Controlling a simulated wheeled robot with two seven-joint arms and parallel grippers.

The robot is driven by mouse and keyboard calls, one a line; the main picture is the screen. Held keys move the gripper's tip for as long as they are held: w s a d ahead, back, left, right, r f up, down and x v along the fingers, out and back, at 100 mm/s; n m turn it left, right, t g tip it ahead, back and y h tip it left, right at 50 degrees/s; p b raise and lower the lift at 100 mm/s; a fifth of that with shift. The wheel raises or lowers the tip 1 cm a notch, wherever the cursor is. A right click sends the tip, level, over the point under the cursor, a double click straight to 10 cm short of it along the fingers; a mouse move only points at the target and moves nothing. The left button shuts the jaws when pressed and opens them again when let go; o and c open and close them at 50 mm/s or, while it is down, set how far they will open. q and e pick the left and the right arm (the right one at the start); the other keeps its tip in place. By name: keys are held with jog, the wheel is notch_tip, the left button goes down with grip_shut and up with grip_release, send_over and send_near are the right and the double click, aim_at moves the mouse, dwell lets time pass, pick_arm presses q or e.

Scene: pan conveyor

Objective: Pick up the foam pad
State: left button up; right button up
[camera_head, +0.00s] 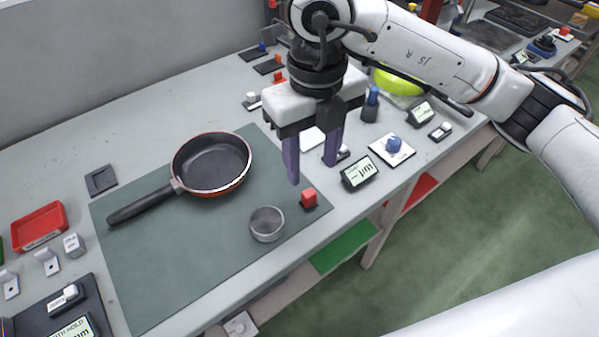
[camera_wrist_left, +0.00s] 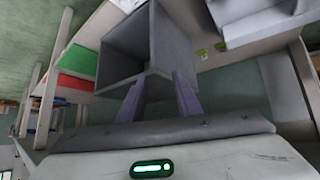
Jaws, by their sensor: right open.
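A small dark grey square pad (camera_head: 101,180) lies flat on the table at the left, just beyond the green mat's corner. It looks most like the foam pad, but I cannot be sure. My right gripper (camera_head: 312,173) points down over the right end of the mat, open and with nothing between its fingers, well to the right of the pad. My left gripper (camera_wrist_left: 160,78) shows only in the left wrist view. Its fingers are apart, near a grey open box (camera_wrist_left: 126,42), and I see nothing held between them.
A red tray (camera_head: 39,226) stands at the left. Displays and small fixtures crowd the table's right side.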

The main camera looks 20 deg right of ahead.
send_over(312, 196)
notch_tip(312, 196, down, 4)
jog(key=shift+s+f, duration=0.15)
notch_tip(312, 196, down, 5)
jog(key=shift+p, duration=0.55)
jog(key=shift+f, duration=0.2)
jog(key=c, duration=1)
grip_shut()
pick_arm(q)
jog(key=s, duration=0.1)
jog(key=s+f, duration=0.1)
jog(key=shift+s+g+b, duration=0.3)
jog(key=shift+s+b, duration=0.05)
jog(key=shift+s, duration=0.05)
pick_arm(e)
notch_tip(312, 196, up, 10)
jog(key=shift+r, duration=0.1)
